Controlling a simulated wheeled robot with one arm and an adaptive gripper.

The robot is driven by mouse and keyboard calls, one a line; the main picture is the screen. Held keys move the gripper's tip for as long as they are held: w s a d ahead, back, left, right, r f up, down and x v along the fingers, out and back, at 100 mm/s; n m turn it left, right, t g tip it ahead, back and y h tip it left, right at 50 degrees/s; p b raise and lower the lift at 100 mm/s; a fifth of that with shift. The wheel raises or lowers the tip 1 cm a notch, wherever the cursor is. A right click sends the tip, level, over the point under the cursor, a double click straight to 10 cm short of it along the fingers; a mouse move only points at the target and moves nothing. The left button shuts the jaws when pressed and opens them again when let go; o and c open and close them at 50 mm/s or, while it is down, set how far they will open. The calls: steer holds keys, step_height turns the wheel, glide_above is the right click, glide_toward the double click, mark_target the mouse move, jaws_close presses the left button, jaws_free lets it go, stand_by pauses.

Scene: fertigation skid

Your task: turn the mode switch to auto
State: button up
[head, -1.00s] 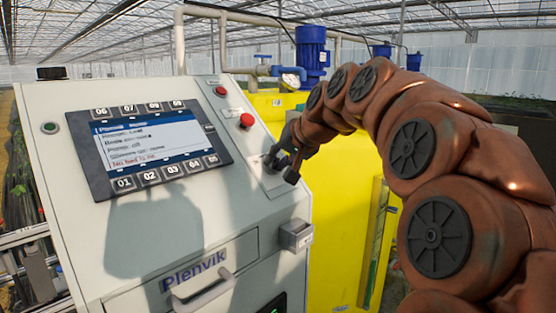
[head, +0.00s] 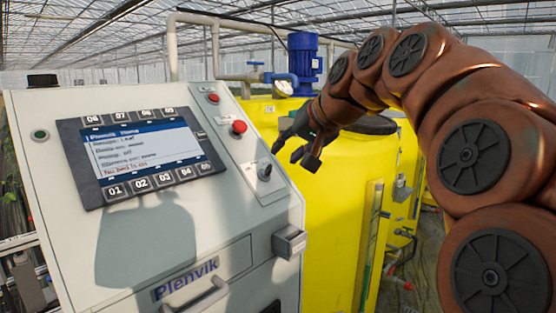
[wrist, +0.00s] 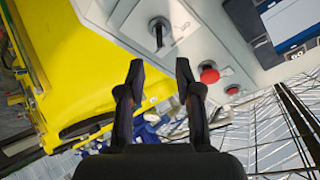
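The mode switch (head: 264,171) is a dark rotary knob on a light plate, low on the right side strip of the grey control panel. In the wrist view the switch (wrist: 158,27) shows beyond the fingertips, with its dark handle uncovered. My gripper (head: 292,154) is to the right of the switch in the head view, apart from it. In the wrist view my gripper (wrist: 160,68) has its two fingers spread with nothing between them. The panel's screen (head: 145,152) is lit; its small text is too blurred to read reliably.
Two red buttons, an upper one (head: 213,98) and a lower one (head: 239,127), sit above the switch. A grey box (head: 289,242) juts from the cabinet below it. A yellow tank (head: 335,215) stands right of the panel, with a blue motor (head: 304,58) behind.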

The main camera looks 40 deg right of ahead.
steer(key=shift+v, duration=1.7)
